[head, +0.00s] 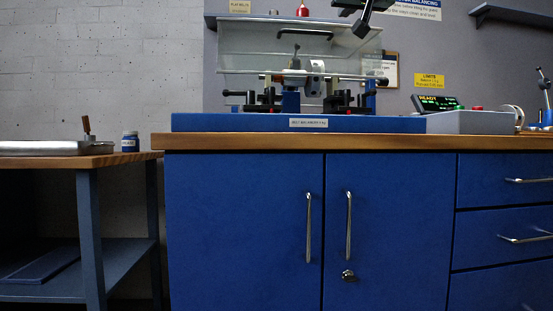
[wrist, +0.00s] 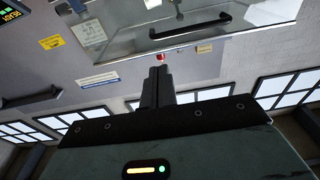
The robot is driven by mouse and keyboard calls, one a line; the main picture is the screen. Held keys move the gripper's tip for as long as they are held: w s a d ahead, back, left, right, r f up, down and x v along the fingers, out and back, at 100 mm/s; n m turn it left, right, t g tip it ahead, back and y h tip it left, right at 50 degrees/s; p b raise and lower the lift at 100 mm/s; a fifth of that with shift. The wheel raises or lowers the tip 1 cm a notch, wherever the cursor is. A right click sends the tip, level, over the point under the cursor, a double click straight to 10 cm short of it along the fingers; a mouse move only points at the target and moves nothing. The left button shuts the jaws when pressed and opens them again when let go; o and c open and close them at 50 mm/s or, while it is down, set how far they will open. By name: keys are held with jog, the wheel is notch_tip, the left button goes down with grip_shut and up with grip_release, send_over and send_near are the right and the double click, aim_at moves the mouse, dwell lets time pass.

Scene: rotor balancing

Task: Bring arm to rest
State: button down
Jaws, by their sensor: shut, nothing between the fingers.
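My gripper (head: 362,28) shows at the top edge of the head view, in front of and above the clear guard of the balancing machine. In the wrist view my gripper's fingers (wrist: 157,72) are together with nothing between them. The rest of my arm is out of the head view. The balancing machine (head: 290,123) has a blue base on the bench and a rotor (head: 316,78) inside. Its clear guard (head: 240,62) stands behind and over the rotor. The guard's black handle (wrist: 190,28) shows in the wrist view, apart from the fingers.
A wooden-topped bench (head: 400,143) with blue doors and drawers spans the centre and right. A readout box (head: 437,103) sits right of the machine. A side table (head: 110,160) at left holds a metal tray (head: 40,148) and a small jar (head: 130,141). A shelf (head: 515,14) juts out upper right.

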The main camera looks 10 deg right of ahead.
jog(key=a+f+n+g+y+p, duration=0.2)
jog(key=a+f+g+p, duration=0.45)
jog(key=f, duration=0.85)
jog(key=s+a+f+n+g+p, duration=0.1)
jog(key=s+a+f, duration=0.15)
jog(key=f, duration=0.25)
jog(key=s+a+f+n+g+y+p, duration=0.1)
jog(key=s+a+f+g, duration=0.15)
jog(key=f, duration=0.25)
jog(key=s+a+f+g+p, duration=0.1)
jog(key=s+a+f, duration=0.15)
jog(key=f, duration=0.25)
jog(key=s+d+f+n+g+h+p, duration=0.1)
jog(key=s+d+f+g+p, duration=0.15)
jog(key=s+f, duration=0.55)
jog(key=s+d+f+n+g+h+p, duration=0.1)
jog(key=s+f+g+p, duration=0.2)
jog(key=s, duration=0.8)
jog(key=s+d+f+n+g+p, duration=0.1)
jog(key=s+d+f+g, duration=0.15)
jog(key=s+f, duration=0.6)
notch_tip(320, 180, up, 39)
jog(key=s+p, duration=0.1)
jog(key=p, duration=3.7)
jog(key=shift+s, duration=0.2)
